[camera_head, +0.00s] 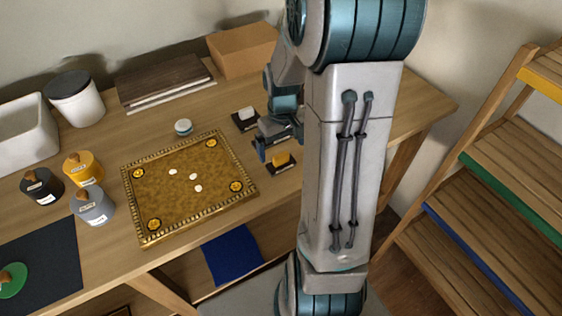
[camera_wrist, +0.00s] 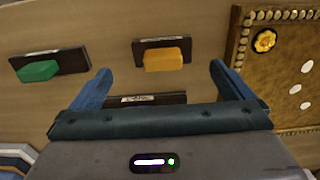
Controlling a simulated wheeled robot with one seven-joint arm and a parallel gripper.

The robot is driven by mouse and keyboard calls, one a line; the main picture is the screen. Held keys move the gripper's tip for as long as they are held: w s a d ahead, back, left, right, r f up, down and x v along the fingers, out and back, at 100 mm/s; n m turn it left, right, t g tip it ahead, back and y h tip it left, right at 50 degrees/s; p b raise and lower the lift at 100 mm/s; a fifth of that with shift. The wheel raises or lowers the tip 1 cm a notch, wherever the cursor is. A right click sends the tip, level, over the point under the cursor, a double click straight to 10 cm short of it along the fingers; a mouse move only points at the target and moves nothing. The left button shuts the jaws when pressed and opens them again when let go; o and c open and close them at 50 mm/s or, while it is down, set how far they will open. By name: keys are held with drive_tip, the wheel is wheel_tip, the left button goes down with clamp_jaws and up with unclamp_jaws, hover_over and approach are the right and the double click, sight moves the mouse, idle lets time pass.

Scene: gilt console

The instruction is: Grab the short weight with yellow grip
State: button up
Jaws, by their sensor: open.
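The weight with yellow grip (camera_head: 281,158) appears as a yellow block on a dark flat base, on the wooden table right of the gilt board. In the wrist view the yellow grip (camera_wrist: 167,59) shows just beyond and between my fingertips. My gripper (camera_head: 279,143) is open and empty, beside this weight on its far side in the head view. My open fingers also show in the wrist view (camera_wrist: 158,74). A similar dark base with a green grip (camera_wrist: 38,70) lies to the left there. Another labelled dark base (camera_wrist: 150,99) is partly hidden by my gripper.
A white block on a dark base (camera_head: 246,114) stands behind my gripper. The gilt board (camera_head: 205,222) lies to the left. A cardboard box (camera_head: 243,52) is at the back.

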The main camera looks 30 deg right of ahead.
sight(281, 155)
drive_tip(key=shift+a+f, duration=0.2)
drive_tip(key=shift+f, duration=2.8)
drive_tip(key=c, duration=1.1)
